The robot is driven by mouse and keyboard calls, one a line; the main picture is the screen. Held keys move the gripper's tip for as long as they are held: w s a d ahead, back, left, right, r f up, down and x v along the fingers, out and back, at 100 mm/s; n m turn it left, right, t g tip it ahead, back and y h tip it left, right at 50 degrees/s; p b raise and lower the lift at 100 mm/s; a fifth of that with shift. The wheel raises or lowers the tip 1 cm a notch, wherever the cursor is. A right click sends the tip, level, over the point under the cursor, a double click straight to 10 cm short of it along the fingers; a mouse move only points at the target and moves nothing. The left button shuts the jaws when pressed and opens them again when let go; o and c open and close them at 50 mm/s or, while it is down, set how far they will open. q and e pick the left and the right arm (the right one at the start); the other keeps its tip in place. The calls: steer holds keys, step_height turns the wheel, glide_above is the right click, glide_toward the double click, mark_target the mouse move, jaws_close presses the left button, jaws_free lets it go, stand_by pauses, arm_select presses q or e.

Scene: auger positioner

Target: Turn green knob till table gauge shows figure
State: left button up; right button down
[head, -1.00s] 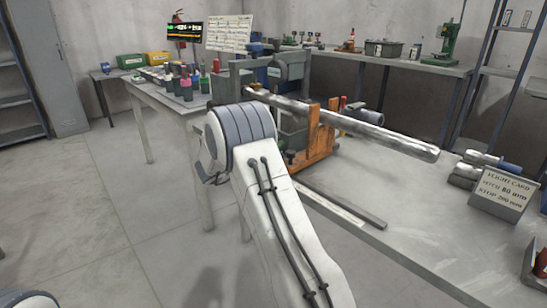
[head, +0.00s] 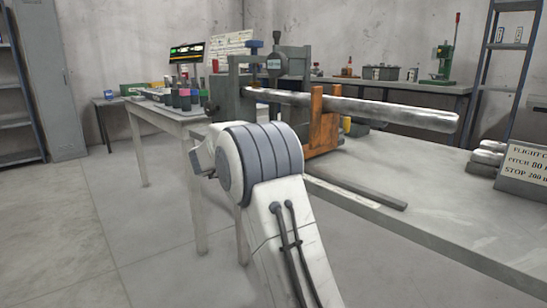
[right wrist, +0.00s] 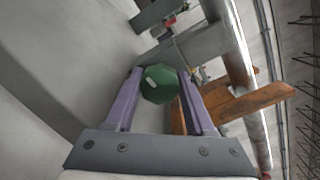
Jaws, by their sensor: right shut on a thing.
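The green knob (right wrist: 159,84), a faceted green piece with a pale mark on its face, sits between the fingers of my right gripper (right wrist: 160,71) in the right wrist view. The gripper is shut on it. In the head view my arm hides the knob and gripper. A dark display with small lit green and orange characters (head: 187,53) stands behind the machine; its figures are too small to read. A long steel tube (head: 370,109) rests on the machine and its orange bracket (head: 323,118). My left gripper is not in view.
A flight card (head: 524,165) stands at the right of the bench, its text cut off, next to short metal cylinders (head: 487,156). A dark flat bar (head: 355,189) lies along the bench front. The bench top (head: 440,200) is mostly clear; open floor lies left.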

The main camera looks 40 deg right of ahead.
steer(key=m+b, duration=0.3)
steer(key=b, duration=0.1)
steer(key=m+b, duration=0.4)
steer(key=b, duration=0.1)
steer(key=f+m+b, duration=0.1)
steer(key=m+b, duration=0.3)
steer(key=b, duration=0.1)
steer(key=shift+h, duration=0.4)
steer(key=m+b, duration=0.2)
steer(key=m, duration=0.1)
steer(key=shift+r+g, duration=0.1)
steer(key=shift+g, duration=0.2)
steer(key=shift+r+m+b, duration=0.15)
steer(key=shift+m+b, duration=0.85)
steer(key=shift+m, duration=0.2)
steer(key=shift+r, duration=0.1)
steer(key=c, duration=0.5)
jaws_free()
steer(key=shift+c, duration=0.2)
steer(key=s+a+p, duration=0.1)
steer(key=a+p, duration=0.1)
steer(key=a, duration=0.8)
steer(key=shift+a+f, duration=0.25)
steer(key=shift+f, duration=0.1)
